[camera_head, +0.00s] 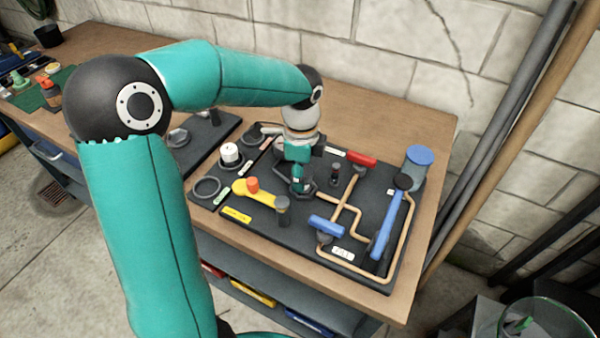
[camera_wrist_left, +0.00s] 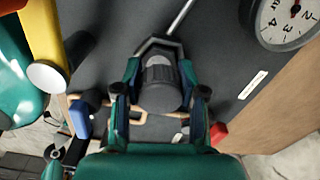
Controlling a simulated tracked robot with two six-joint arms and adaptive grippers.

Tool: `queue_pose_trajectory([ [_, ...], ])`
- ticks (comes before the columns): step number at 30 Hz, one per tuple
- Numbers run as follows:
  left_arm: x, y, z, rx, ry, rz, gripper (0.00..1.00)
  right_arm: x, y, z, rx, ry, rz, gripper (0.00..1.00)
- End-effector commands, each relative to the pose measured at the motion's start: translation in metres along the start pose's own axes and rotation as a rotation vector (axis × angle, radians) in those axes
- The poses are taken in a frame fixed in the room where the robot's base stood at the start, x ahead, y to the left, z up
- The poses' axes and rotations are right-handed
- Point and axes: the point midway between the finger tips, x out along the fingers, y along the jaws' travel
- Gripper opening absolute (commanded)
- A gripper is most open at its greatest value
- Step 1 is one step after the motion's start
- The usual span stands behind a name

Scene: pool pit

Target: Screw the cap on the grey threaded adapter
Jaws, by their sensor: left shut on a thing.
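My left gripper (camera_head: 299,184) reaches down over the dark board in the head view. In the left wrist view its two fingers (camera_wrist_left: 159,104) are closed on the sides of a dark grey round piece (camera_wrist_left: 162,88), which looks like the cap. The grey threaded adapter cannot be made out for certain; the held piece and fingers hide what lies directly beneath. I cannot tell whether the held piece touches anything below. A light grey angular outline (camera_wrist_left: 147,42) shows just behind it. My right gripper is in neither view.
The dark board (camera_head: 222,205) carries a yellow handle (camera_head: 262,196), a grey post (camera_head: 283,204), a blue handle (camera_head: 327,225), a red handle (camera_head: 362,159) and copper pipes (camera_head: 350,277). A blue-lidded jar (camera_head: 418,157) stands at right. A gauge (camera_wrist_left: 288,20) shows in the wrist view.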

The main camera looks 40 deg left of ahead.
Motion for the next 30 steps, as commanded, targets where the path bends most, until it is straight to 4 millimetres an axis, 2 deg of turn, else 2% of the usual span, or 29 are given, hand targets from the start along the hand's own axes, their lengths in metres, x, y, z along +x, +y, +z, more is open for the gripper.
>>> queue_pose_trajectory([
  [1,0.0057,0.001,0.0002,0.002,-0.003,0.007,0.04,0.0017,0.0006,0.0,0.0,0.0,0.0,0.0],
  [30,0.0148,0.0003,0.0003,0.002,-0.002,0.006,0.06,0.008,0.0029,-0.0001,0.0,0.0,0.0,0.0],
])
